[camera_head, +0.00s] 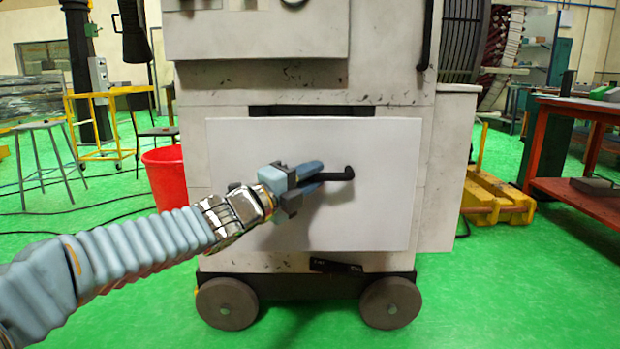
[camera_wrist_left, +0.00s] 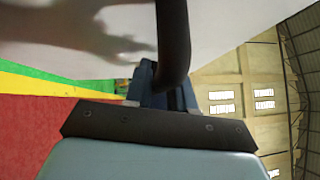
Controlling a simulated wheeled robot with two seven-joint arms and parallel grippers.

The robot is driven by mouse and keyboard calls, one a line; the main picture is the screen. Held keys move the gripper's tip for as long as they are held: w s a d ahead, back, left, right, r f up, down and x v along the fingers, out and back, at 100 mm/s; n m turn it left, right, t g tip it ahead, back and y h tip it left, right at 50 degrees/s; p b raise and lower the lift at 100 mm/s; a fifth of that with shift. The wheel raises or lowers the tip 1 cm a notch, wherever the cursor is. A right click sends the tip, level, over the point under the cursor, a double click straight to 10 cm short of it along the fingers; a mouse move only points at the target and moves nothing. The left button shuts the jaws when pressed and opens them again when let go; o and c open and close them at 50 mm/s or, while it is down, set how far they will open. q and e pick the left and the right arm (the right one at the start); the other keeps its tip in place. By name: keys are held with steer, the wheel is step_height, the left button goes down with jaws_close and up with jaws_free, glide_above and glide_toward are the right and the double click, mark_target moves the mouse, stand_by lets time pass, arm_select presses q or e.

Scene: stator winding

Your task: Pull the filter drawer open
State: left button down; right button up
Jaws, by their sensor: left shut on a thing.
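The filter drawer (camera_head: 385,215) has a plain white front on the lower part of a wheeled grey-white cabinet (camera_head: 195,85). The front stands out from the cabinet, with a dark gap showing above its top edge. A black bar handle (camera_head: 335,177) is fixed to the middle of the front. My left gripper (camera_head: 308,178) reaches in from the left and is shut on the handle. In the left wrist view the handle (camera_wrist_left: 173,45) runs down between the fingers of the gripper (camera_wrist_left: 160,90), against the white drawer front (camera_wrist_left: 60,20). My right gripper is not in view.
A red bucket (camera_head: 165,180) stands on the green floor just left of the cabinet. A yellow metal piece (camera_head: 495,197) lies right of it, and a red workbench (camera_head: 580,150) stands at the far right. The floor before the cabinet looks clear.

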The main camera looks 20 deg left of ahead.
arm_select(q)
steer(key=shift+f, duration=0.1)
steer(key=c, duration=1.1)
jaws_free()
steer(key=p+v, duration=0.1)
steer(key=v, duration=1.2)
steer(key=shift+s+a, duration=0.2)
steer(key=shift+s, duration=0.15)
